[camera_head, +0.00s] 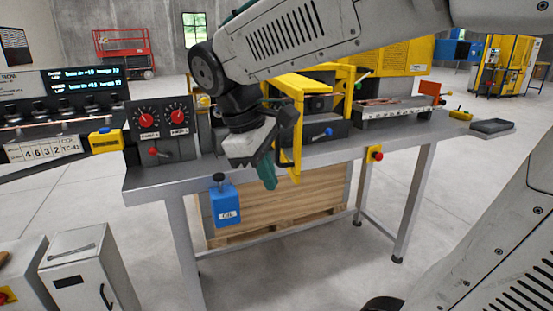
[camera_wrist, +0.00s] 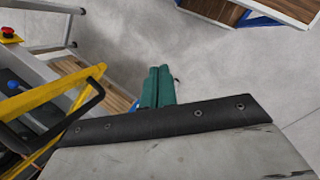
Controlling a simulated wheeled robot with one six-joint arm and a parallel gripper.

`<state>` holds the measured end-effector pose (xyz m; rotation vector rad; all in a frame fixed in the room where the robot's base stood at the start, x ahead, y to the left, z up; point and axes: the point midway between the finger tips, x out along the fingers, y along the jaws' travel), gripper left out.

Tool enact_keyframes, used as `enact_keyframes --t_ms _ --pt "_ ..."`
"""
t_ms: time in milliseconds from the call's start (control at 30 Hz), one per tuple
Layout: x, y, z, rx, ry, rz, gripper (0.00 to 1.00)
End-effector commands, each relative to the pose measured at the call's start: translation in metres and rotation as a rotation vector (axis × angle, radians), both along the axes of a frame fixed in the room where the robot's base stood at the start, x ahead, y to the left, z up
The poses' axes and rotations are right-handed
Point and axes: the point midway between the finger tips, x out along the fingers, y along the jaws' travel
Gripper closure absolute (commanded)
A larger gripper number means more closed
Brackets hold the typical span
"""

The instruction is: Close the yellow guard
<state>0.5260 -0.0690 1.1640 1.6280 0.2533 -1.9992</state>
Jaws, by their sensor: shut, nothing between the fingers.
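The yellow guard (camera_head: 298,112) is a yellow frame on the machine on the bench. Its panel stands out towards the front edge of the bench, swung out from the machine. In the wrist view the guard (camera_wrist: 55,92) runs up from the lower left, with a black handle (camera_wrist: 93,97) on it. My gripper (camera_head: 268,178) has green fingers and points down in front of the bench, just left of the guard's lower part. The fingers also show in the wrist view (camera_wrist: 157,86), pressed together and empty, right of the handle. My wrist hides part of the guard.
The bench (camera_head: 160,178) carries a panel with two red dials (camera_head: 162,116) on the left. A blue box (camera_head: 225,205) hangs at its front, and a red stop button (camera_head: 376,154) sits further right. A wooden crate (camera_head: 280,213) stands below. The floor in front is clear.

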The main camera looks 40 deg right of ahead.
Motion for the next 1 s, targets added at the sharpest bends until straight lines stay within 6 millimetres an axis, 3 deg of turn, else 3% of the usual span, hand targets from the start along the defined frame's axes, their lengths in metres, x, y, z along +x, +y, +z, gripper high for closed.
enact_keyframes --t_ms 33,200,300,433,633,767,1000 --pt "0.024 -0.003 0.005 -0.04 0.061 0.073 1.0" --pt "0.092 -0.014 0.019 -0.158 0.258 0.292 1.0" --pt "0.124 -0.018 0.022 -0.209 0.357 0.385 1.0" --pt "0.152 -0.02 0.023 -0.25 0.448 0.461 1.0" --pt "0.165 -0.024 0.02 -0.269 0.498 0.499 1.0" --pt "0.159 -0.035 0.009 -0.268 0.499 0.498 1.0" --pt "0.142 -0.068 -0.027 -0.267 0.499 0.497 1.0"
